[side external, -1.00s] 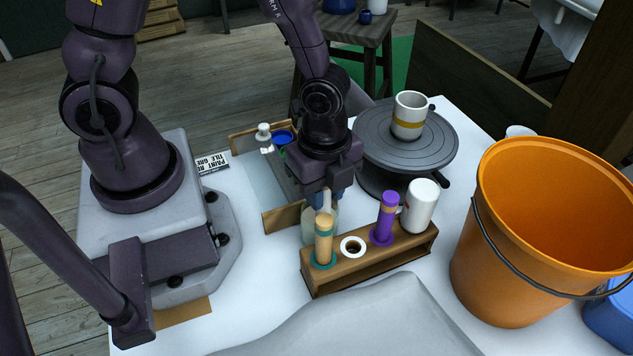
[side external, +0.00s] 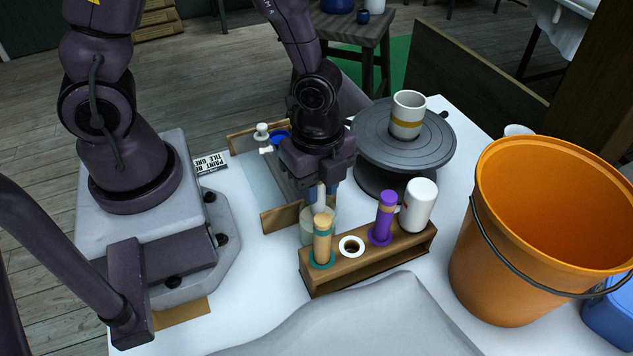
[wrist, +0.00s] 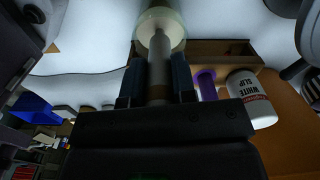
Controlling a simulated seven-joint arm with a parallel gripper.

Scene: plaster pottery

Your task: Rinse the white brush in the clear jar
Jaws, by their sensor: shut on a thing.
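My gripper (side external: 322,184) is shut on the white brush (side external: 320,198) and points down over the clear jar (side external: 306,228). In the wrist view the brush (wrist: 158,72) runs between my gripper's fingers (wrist: 156,88), and its far end lies within the round mouth of the clear jar (wrist: 160,14). The brush's tip is hard to make out, and I cannot tell how deep it sits. In the side view, a tan-handled tool (side external: 322,240) in the wooden rack covers part of the jar.
The wooden rack (side external: 375,262) stands close in front of the jar, holding a purple tool (side external: 384,215) and a white slip bottle (side external: 419,204); one ringed hole is empty. A banding wheel (side external: 435,150) with a mug (side external: 408,115) stands behind. An orange bucket (side external: 510,250) is at right.

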